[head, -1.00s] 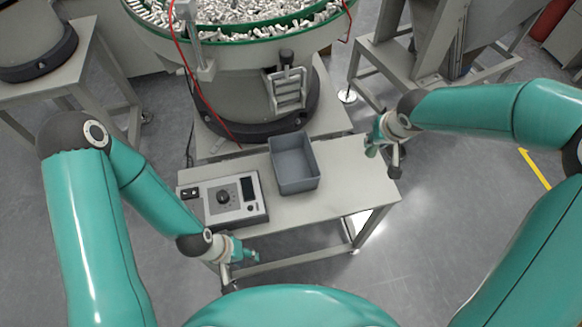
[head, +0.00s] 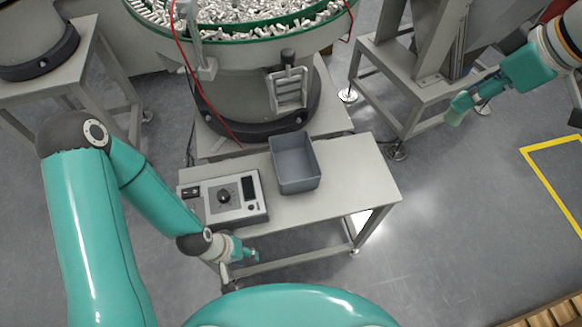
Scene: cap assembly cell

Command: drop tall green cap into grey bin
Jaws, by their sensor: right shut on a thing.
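The grey bin (head: 299,184) stands on the bench with its open top up; the part of its inside that shows looks empty. My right gripper (head: 461,106) is at the upper right, out past the bench's right end and well away from the bin. It is shut on a small pale green thing (head: 455,116), which looks like the tall green cap, mostly hidden by the fingers. My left gripper (head: 249,255) hangs by the bench's front edge, below the control box; its fingers are too small to read.
A control box (head: 224,198) with a dial sits left of the bin. The bench top (head: 355,178) right of the bin is clear. A bowl feeder (head: 235,95) full of metal parts stands behind. A grey metal stand (head: 405,75) is at the back right, near my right gripper.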

